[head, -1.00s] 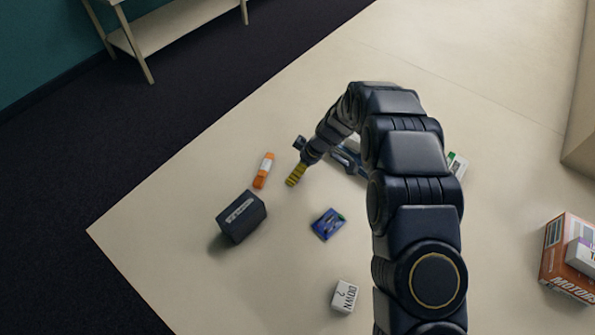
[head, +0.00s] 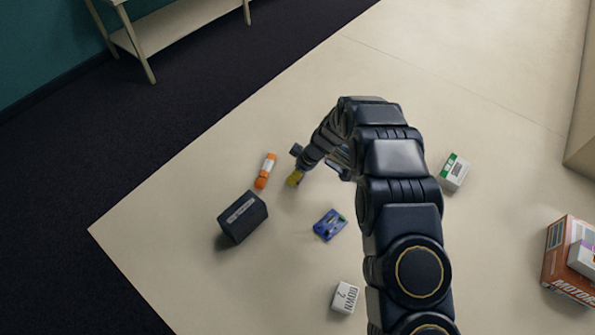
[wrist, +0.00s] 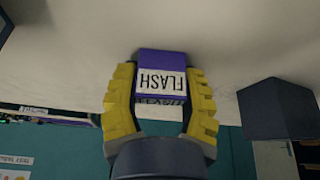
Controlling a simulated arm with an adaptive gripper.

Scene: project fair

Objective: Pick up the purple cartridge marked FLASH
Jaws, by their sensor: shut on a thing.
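The purple cartridge marked FLASH (wrist: 161,63) shows in the wrist view between the two yellow fingers of my gripper (wrist: 161,73). Its white label faces the camera and reads upside down. My gripper is shut on it, with one finger on each side. In the head view, my gripper (head: 295,179) points down at the table, right of the orange-and-white piece. The cartridge is hidden there. I cannot tell whether it still touches the table.
A dark box (head: 242,217) stands left of my gripper, near an orange-and-white piece (head: 265,170). A blue cartridge (head: 330,225), a white DOWN block (head: 345,297) and a green-and-white box (head: 454,172) lie on the pale table (head: 190,285). An orange MOTORS box (head: 560,262) stands at right.

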